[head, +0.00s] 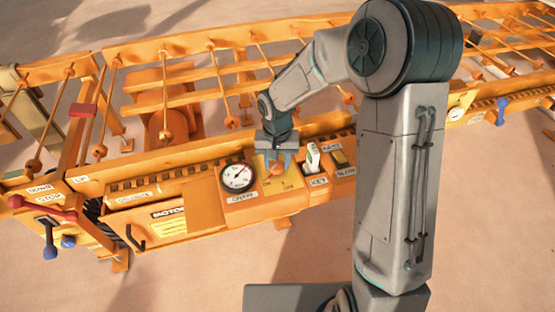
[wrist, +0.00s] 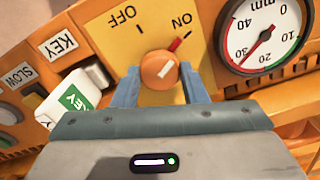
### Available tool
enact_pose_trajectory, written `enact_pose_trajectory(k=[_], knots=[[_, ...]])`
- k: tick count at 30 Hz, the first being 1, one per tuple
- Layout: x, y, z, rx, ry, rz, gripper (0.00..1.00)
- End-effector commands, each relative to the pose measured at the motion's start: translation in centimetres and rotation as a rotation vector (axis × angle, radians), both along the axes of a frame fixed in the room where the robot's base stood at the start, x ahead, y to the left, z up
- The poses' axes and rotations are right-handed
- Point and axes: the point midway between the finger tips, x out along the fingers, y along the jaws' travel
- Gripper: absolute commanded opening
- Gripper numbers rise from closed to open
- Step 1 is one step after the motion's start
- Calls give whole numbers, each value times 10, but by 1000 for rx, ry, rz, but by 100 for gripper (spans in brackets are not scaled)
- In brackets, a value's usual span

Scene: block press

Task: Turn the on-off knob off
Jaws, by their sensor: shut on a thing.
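The round orange on-off knob (wrist: 159,71) sits on a yellow plate (wrist: 110,40) with the labels OFF and ON, which appear upside down in the wrist view. Its white line and a red pointer (wrist: 175,44) are directed toward ON. In the head view the knob (head: 277,169) shows just below my gripper (head: 276,160). The two blue fingers of my gripper (wrist: 160,85) stand on either side of the knob, shut on it. The gripper body hides the lower part of the plate in the wrist view.
A round dial (head: 237,177) sits left of the knob. Red and blue levers (head: 45,208) are at the far left. Orange rails and rods fill the back.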

Motion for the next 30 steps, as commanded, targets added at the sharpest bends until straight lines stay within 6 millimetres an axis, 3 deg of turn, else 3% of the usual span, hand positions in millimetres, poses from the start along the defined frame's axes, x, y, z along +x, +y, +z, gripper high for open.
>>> enact_pose_trajectory(k=[30], knots=[[1,0,3,2,-3,901,16]])
